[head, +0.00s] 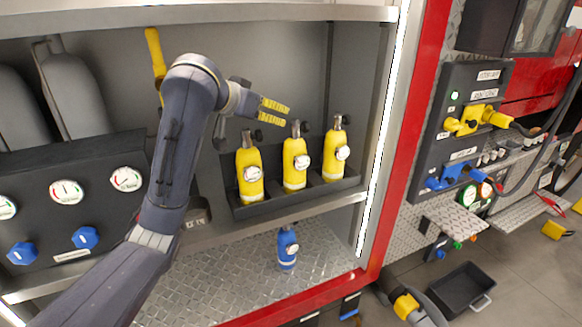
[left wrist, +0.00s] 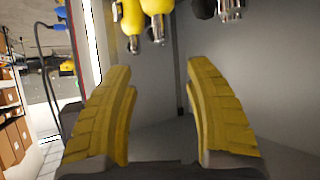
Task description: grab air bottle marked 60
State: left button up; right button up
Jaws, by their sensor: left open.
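Three yellow air bottles stand upright in a dark rack (head: 247,209) on the shelf: the left one (head: 248,163), the middle one (head: 294,163) and the right one (head: 335,152). Each has a metal valve on top and a round white gauge or tag on its front; I cannot read 60 on any. My left gripper (head: 286,115) is open and empty, above the left and middle bottles. In the left wrist view, bare wall shows between its fingers (left wrist: 160,90); yellow bottles (left wrist: 132,20) show upside down at the top edge.
A small blue bottle (head: 287,248) stands on the tread-plate floor below. A dark gauge panel (head: 70,215) lies left, with grey cylinders (head: 75,85) behind it. A red and white frame edge (head: 408,125) bounds the compartment right.

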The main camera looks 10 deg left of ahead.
aim_at(293, 121)
pick_arm(q)
jog(key=x, duration=1)
jog(key=shift+w, duration=0.1)
jog(key=shift+x, duration=2.6)
jog(key=shift+w+a+r, duration=0.1)
jog(key=shift+w+a, duration=0.05)
grip_shut()
jog(key=shift+r, duration=0.15)
